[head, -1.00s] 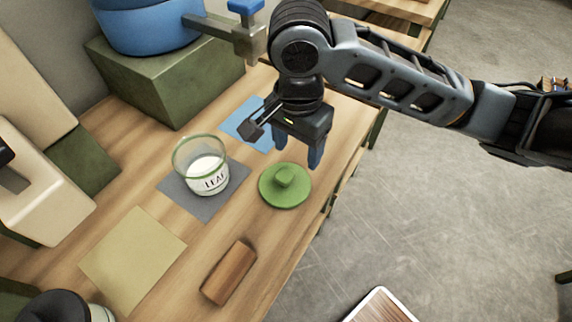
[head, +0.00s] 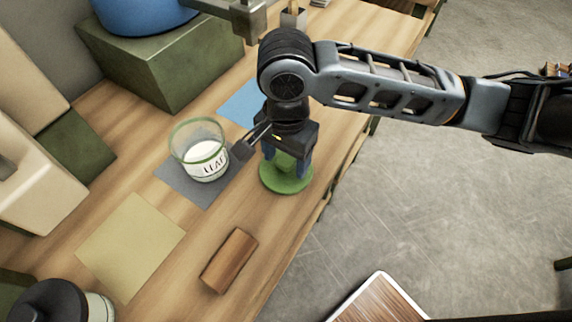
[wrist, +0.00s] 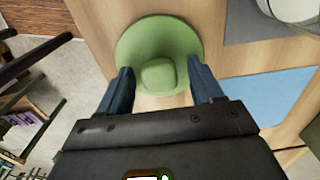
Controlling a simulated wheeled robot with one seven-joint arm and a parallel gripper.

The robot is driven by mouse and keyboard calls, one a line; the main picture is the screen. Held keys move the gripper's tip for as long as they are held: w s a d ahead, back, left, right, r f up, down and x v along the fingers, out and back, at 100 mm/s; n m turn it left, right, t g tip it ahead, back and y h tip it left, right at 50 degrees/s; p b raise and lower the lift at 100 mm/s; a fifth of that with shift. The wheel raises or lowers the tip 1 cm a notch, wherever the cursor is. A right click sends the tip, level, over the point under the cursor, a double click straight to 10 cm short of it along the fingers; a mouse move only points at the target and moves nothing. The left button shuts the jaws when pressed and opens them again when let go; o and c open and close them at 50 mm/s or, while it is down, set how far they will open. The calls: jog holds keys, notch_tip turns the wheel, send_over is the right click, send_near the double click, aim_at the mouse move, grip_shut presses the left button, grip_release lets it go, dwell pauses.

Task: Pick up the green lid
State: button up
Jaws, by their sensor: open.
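The green lid (head: 287,182) lies flat on the wooden table, a round disc with a raised knob in its middle. In the wrist view the lid (wrist: 135,43) shows its knob (wrist: 158,76) close to and between the fingertips. My gripper (head: 285,168) is open, pointing down over the lid, with its blue fingers on either side of the knob. In the wrist view a gap shows between my gripper's fingers (wrist: 160,82) and the knob. Part of the lid is hidden behind the fingers in the head view.
A glass jar labelled LEAF (head: 203,160) stands on a grey mat (head: 190,193) just left of the lid. A wooden block (head: 230,260) lies in front. A yellow mat (head: 130,245) and a blue mat (head: 240,103) are bare. The table's edge is close on the right.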

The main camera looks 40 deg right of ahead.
jog(key=shift+c, duration=0.2)
jog(key=c, duration=1.1)
jog(key=shift+c, duration=0.2)
